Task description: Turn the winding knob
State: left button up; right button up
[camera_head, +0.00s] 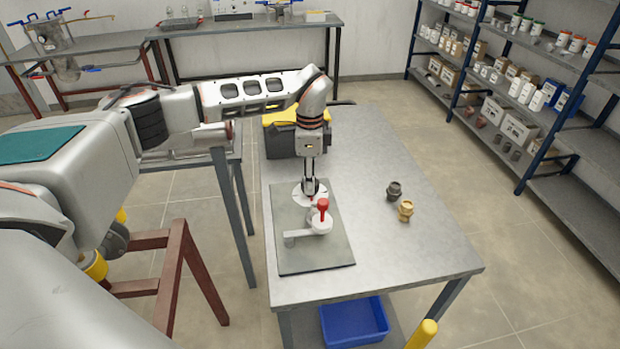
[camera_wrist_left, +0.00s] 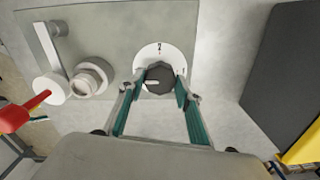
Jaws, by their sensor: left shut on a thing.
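The winding knob (camera_wrist_left: 159,77) is a dark round knob with a light pointer mark, at the centre of a white dial (camera_wrist_left: 177,54) with dark markings. The dial (camera_head: 299,194) also shows in the head view, on a grey plate (camera_head: 318,257) on the table; there the knob is mostly hidden under the gripper. My left gripper (camera_head: 310,186) reaches down onto it from above. In the left wrist view, the gripper's (camera_wrist_left: 159,86) teal-padded fingers are on both sides of the knob, shut on it. My right gripper is not in view.
A white pipe fitting with a red handle (camera_head: 322,206) stands close beside the dial. A black and yellow toolbox (camera_head: 283,138) is behind the plate. A dark fitting (camera_head: 393,191) and a brass fitting (camera_head: 405,211) stand to the right. The table's (camera_head: 420,262) right side is otherwise clear.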

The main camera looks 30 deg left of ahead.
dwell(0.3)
pick_arm(q)
jog(key=o, duration=1.1)
notch_tip(320, 180, up, 12)
jog(key=shift+r, duration=0.1)
dwell(0.4)
